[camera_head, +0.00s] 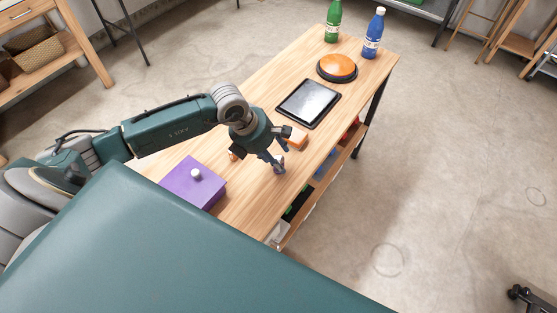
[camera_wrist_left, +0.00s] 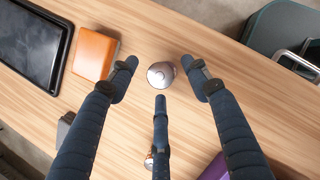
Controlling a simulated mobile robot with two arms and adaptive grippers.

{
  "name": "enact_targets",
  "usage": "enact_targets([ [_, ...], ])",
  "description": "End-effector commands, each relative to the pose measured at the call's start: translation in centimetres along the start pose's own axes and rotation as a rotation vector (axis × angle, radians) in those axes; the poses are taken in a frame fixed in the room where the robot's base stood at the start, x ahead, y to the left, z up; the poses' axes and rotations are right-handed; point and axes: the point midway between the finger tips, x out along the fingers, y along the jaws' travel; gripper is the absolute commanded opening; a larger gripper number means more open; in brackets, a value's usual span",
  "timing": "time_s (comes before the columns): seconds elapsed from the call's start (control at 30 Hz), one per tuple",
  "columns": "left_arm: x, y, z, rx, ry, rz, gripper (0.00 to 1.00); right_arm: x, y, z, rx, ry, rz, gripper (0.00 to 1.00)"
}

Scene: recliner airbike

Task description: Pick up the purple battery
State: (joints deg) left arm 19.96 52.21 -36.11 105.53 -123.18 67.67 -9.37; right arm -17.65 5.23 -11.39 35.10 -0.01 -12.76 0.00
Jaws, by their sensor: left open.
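My left gripper (camera_head: 277,160) is open above the wooden table (camera_head: 225,130). In the left wrist view its fingers (camera_wrist_left: 163,88) spread around a small upright object with a round, silver, slightly pinkish top (camera_wrist_left: 161,74), which no finger clearly touches.
A purple box (camera_head: 185,190) with a white knob sits near the table's near end. An orange block (camera_head: 298,138) and a black tablet (camera_head: 308,103) lie beyond the gripper. An orange button (camera_head: 337,66), green bottle (camera_head: 333,22) and blue bottle (camera_head: 373,36) are at the far end.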

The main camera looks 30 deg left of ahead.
Motion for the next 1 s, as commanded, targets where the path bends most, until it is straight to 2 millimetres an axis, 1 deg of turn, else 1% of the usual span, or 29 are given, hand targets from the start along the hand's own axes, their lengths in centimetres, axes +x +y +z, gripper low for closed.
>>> enact_targets([
  [0.03, 0.5, -0.1, 0.1, -0.003, 0.001, -0.004, 0.48, -0.7, 0.0, -0.7, 0.001, 0.010, -0.001, 0.26],
  [0.1, 1.4, -0.1, 0.1, -0.003, 0.000, -0.003, 0.48, -0.8, -0.2, -1.6, 0.002, 0.023, -0.003, 0.26],
  [0.2, 2.2, 0.0, 0.0, 0.000, 0.001, -0.001, 0.48, -0.9, -0.7, -2.4, 0.005, 0.034, -0.008, 0.26],
  [0.4, 2.3, 0.0, 0.0, 0.001, 0.000, 0.000, 0.48, -0.8, -1.4, -2.4, 0.008, 0.033, -0.015, 0.26],
  [0.43, 2.3, 0.0, 0.0, 0.001, 0.000, 0.000, 0.46, -0.8, -1.4, -2.3, 0.008, 0.032, -0.015, 0.26],
  [0.5, 2.3, 0.0, 0.0, 0.001, 0.000, 0.000, 0.32, -0.8, -1.4, -2.1, 0.007, 0.029, -0.015, 0.26],
  [0.57, 2.3, 0.0, 0.0, 0.001, 0.000, 0.000, 0.20, -0.8, -1.4, -1.9, 0.007, 0.026, -0.015, 0.26],
  [0.6, 2.3, 0.0, 0.0, 0.001, 0.000, 0.000, 0.12, -0.8, -1.4, -1.8, 0.007, 0.024, -0.015, 0.26],
  [0.67, 2.3, 0.0, 0.0, 0.001, 0.000, 0.000, 0.01, -0.8, -1.3, -1.6, 0.006, 0.022, -0.015, 0.26],
  [1.0, 2.2, 0.0, 0.1, 0.000, -0.001, 0.000, 0.01, -0.8, -0.6, -1.2, 0.002, 0.016, -0.007, 0.26],
])
